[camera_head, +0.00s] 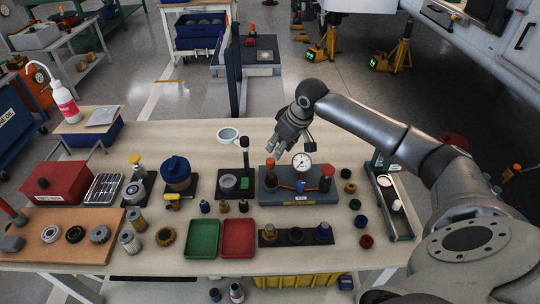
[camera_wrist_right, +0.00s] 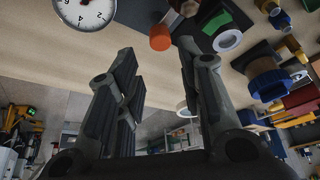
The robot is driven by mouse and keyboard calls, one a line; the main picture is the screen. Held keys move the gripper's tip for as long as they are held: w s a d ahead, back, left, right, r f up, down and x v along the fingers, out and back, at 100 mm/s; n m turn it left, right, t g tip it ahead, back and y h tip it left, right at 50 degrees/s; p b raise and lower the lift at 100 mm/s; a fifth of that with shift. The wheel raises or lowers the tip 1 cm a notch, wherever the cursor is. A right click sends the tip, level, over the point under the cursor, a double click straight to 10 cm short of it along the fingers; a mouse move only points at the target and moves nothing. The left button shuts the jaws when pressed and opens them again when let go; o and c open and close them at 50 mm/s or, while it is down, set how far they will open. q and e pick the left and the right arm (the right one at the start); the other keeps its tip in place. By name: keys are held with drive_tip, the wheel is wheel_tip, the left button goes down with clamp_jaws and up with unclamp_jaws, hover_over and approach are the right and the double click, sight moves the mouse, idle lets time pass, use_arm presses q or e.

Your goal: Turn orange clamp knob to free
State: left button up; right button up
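The orange clamp knob (camera_head: 270,164) stands at the left end of a grey fixture block (camera_head: 298,197) on the workbench. In the right wrist view the orange knob (camera_wrist_right: 160,38) appears just beyond the fingertips, roughly between them. My right gripper (camera_head: 280,150) hangs above and behind the knob, fingers pointing down toward it. In the wrist view its two fingers (camera_wrist_right: 158,55) are spread apart with nothing between them. A gap seems to remain between fingers and knob. My left gripper is in neither view.
A white dial gauge (camera_head: 302,161) and a red knob (camera_head: 327,170) stand on the same fixture, right of the orange knob. A magnifier stand (camera_head: 228,135) is to the left. Green (camera_head: 203,239) and red (camera_head: 238,238) trays and several small parts crowd the front.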

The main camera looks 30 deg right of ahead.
sight(271, 160)
drive_tip(key=x, duration=0.3)
drive_tip(key=shift+w+a+f, duration=0.1)
drive_tip(key=shift+w+f, duration=0.1)
drive_tip(key=shift+f, duration=0.15)
drive_tip(key=shift+x, duration=0.95)
drive_tip(key=x, duration=0.2)
drive_tip(key=shift+w+f, duration=0.15)
drive_tip(key=shift+f, duration=0.1)
drive_tip(key=c, duration=0.5)
drive_tip(key=shift+c, duration=1)
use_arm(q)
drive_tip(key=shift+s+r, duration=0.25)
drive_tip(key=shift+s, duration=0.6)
use_arm(e)
drive_tip(key=shift+c, duration=0.2)
